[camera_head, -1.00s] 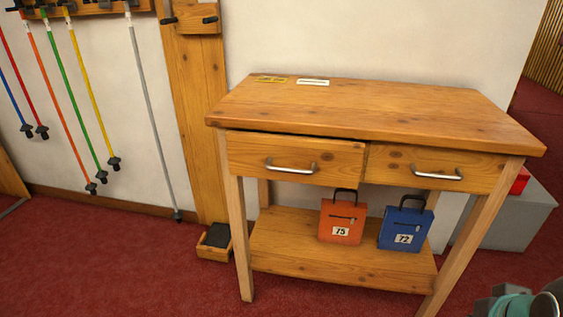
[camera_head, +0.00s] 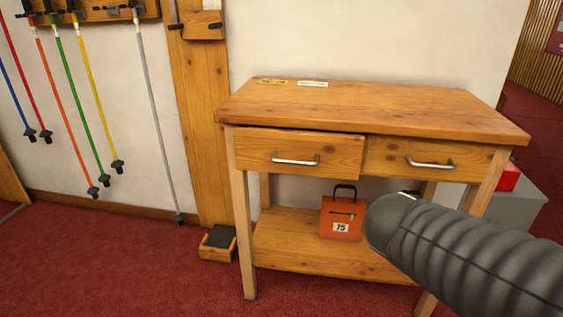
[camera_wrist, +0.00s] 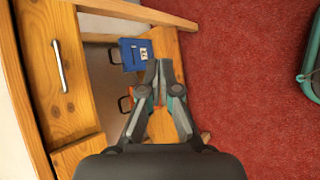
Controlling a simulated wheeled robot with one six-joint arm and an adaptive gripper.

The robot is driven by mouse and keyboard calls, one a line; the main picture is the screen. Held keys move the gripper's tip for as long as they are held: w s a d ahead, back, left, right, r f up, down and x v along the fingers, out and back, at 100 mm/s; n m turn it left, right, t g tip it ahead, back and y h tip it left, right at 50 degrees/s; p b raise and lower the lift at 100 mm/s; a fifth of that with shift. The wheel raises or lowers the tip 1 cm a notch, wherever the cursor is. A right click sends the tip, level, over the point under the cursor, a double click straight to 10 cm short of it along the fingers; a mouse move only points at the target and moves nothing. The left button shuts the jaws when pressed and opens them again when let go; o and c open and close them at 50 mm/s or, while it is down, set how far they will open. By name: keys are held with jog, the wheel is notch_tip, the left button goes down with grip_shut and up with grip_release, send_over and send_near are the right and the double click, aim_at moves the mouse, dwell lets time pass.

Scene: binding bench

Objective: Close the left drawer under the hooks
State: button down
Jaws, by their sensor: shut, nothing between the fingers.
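The left drawer (camera_head: 296,153) of the wooden bench has a metal bar handle (camera_head: 296,161). It stands slightly out, with a dark gap under the top and its front ahead of the right drawer (camera_head: 430,160). The right drawer looks flush; its front also shows in the wrist view (camera_wrist: 50,90). A wooden front at the wrist view's lower left (camera_wrist: 78,155) seems to be the left drawer, partly cut off. My gripper (camera_wrist: 166,68) is shut and empty, in front of the bench and apart from the drawer fronts. The head view shows only my dark arm, not my gripper.
An orange box marked 75 (camera_head: 341,218) stands on the lower shelf (camera_head: 285,240); a blue box (camera_wrist: 132,54) is beside it. Coloured poles hang on the wall rack (camera_head: 90,10) at left. A small wooden box (camera_head: 217,250) sits by the bench. Red floor in front is clear.

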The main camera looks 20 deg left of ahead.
jog(key=w+a+r+n+t, duration=0.1)
jog(key=w+a+n+t, duration=0.3)
jog(key=a+n, duration=0.5)
jog(key=n+t+y+b, duration=0.2)
jog(key=n+t+y, duration=0.3)
jog(key=n+y, duration=0.65)
send_near(259, 154)
jog(key=shift+n+h, duration=0.75)
jog(key=shift+n, duration=0.1)
jog(key=p+x, duration=0.1)
jog(key=x, duration=0.2)
jog(key=a+x, duration=0.1)
jog(key=x, duration=0.2)
jog(key=shift+s+r+p, duration=0.15)
jog(key=shift+r+p, duration=0.05)
jog(key=shift+p, duration=0.2)
jog(key=shift+w+a, duration=0.15)
jog(key=shift+w, duration=0.45)
